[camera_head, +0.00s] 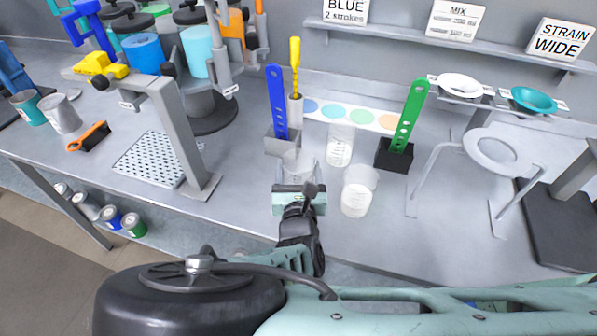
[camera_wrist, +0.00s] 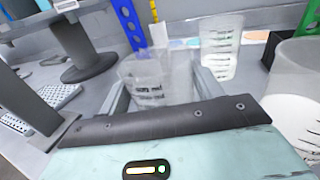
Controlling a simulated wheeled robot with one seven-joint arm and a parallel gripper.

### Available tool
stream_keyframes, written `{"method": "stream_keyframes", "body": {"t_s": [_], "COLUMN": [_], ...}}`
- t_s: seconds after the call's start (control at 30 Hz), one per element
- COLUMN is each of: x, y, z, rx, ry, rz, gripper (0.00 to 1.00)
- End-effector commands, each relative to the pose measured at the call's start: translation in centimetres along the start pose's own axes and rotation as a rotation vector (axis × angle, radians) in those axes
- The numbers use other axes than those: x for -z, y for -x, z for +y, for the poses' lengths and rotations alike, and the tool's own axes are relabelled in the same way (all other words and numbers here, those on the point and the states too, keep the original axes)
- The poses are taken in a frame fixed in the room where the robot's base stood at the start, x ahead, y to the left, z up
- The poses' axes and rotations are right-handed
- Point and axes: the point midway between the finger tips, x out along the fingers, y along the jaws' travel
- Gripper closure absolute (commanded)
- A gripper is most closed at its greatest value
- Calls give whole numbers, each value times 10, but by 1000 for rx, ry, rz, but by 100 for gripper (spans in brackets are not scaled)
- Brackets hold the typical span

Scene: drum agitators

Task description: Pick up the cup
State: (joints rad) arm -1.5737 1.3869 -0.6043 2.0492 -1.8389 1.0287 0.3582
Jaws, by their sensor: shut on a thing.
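A clear measuring cup (camera_head: 299,167) with dark printed marks stands upright at the front middle of the bench. In the wrist view the cup (camera_wrist: 155,82) sits between the two fingers of my gripper (camera_wrist: 165,98). My gripper (camera_head: 300,185) reaches in from the front edge and is shut on this cup. Whether the cup's base touches the bench is hidden. A second clear cup (camera_head: 341,146) stands behind to the right. A third cup (camera_head: 358,190), with white contents, stands close on the right. It also shows large in the wrist view (camera_wrist: 296,100).
A grey block (camera_head: 283,143) holding a blue perforated paddle (camera_head: 277,100) is just behind the held cup. A green paddle (camera_head: 409,117) stands in a black block (camera_head: 394,156) to the right. A grey post (camera_head: 178,130) and perforated tray (camera_head: 148,160) are left. A white ring stand (camera_head: 491,150) is right.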

Motion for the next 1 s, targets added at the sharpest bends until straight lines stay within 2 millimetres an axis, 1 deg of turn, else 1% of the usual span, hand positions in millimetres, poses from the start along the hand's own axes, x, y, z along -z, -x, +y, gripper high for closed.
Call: {"method": "stream_keyframes", "body": {"t_s": [0.03, 0.17, 0.5, 0.6, 0.7, 0.83, 0.93, 1.0], "x": [-8, -24, -79, -90, -95, -95, -90, -83], "y": [0, 0, 0, 0, 0, 0, 2, 5], "z": [0, 0, 0, 0, 0, 0, 1, 3], "rx": [0, 1, 0, 0, 0, 0, 6, 18], "ry": [0, 0, 0, 0, 0, 1, -2, -6], "rz": [0, 0, -1, 0, 0, 0, -1, -3], "gripper": [57, 57, 57, 57, 57, 57, 57, 57]}}
